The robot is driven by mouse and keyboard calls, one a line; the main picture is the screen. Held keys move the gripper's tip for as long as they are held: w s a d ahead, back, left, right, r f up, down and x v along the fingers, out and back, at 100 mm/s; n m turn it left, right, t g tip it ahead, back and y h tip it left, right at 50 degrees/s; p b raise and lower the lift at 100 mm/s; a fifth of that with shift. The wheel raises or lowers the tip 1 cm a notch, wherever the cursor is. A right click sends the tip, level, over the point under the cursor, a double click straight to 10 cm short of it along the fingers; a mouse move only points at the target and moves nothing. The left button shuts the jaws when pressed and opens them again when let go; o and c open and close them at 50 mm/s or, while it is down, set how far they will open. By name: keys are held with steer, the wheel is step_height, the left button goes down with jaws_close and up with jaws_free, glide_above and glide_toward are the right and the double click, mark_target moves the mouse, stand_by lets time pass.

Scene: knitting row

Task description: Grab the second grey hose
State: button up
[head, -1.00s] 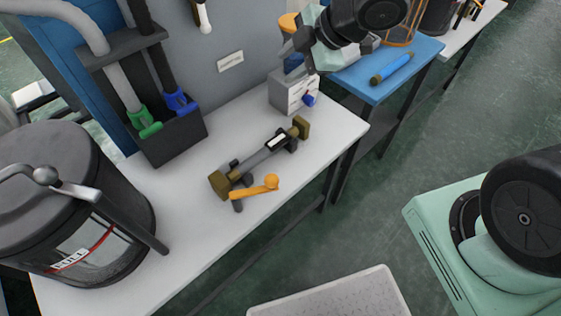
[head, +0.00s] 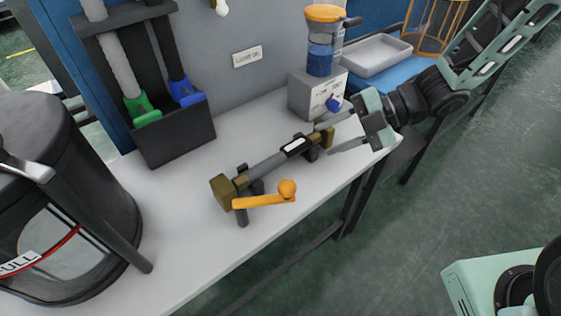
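A grey hose (head: 122,69) with a green end fitting hangs in a dark rack at the upper left. A darker, nearly black hose (head: 170,50) with a blue fitting hangs beside it. A grey tube (head: 266,169) with brass-coloured end blocks lies in a holder on the white bench, with a white label on it. My gripper (head: 338,134) is open, its two fingers apart and pointing left at the tube's right end block (head: 327,139). I cannot tell whether they touch it. My gripper is well to the right of the hanging hoses.
An orange crank (head: 264,198) sticks out in front of the tube. A grey box (head: 312,96) with a blue-filled jar stands behind my gripper. A dark drum (head: 85,175) fills the left. The white bench (head: 190,225) is clear in front.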

mark_target(292, 153)
steer(key=b+x, duration=0.2)
steer(key=x, duration=0.7)
steer(key=shift+a+f+b, duration=0.1)
steer(key=shift+a+b, duration=0.1)
steer(key=shift+b, duration=0.1)
steer(key=c, duration=0.8)
